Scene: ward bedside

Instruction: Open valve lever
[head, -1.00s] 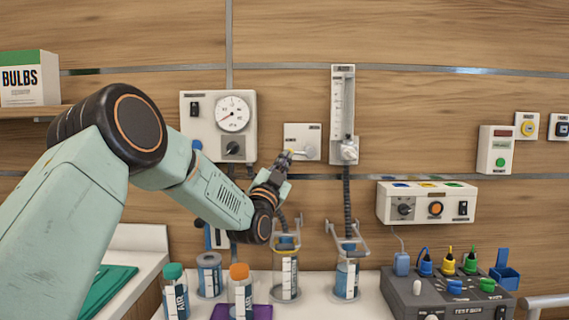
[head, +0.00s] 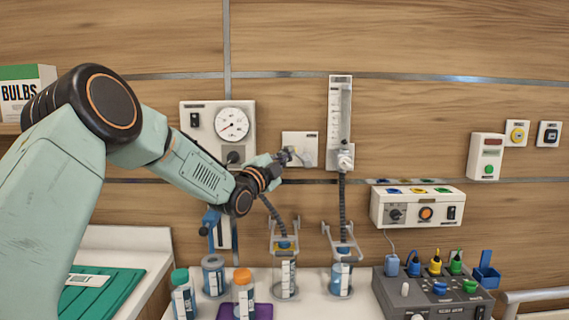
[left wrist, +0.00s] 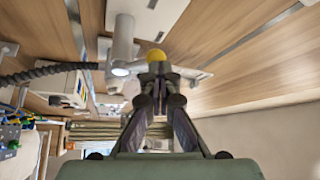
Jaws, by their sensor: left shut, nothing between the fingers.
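The white valve plate (head: 300,138) is on the wall between the gauge box and the flow tube. A pale lever part (head: 308,158) shows at its lower right; the tip of my left gripper hides part of it. My left gripper (head: 287,156) is shut and empty, at the plate's left side. In the left wrist view a yellow knob (left wrist: 157,54) sits right at the tips of the shut fingers (left wrist: 156,72). I cannot tell whether they touch it. The lever's exact angle is unclear. My right gripper is not in view.
The gauge box (head: 217,128) is left of the plate, the flow tube (head: 340,115) close on its right. Below, jars (head: 285,275) with hoses and orange-capped (head: 243,290) and green-capped bottles (head: 182,295) stand on the counter. A grey device (head: 435,295) is at right.

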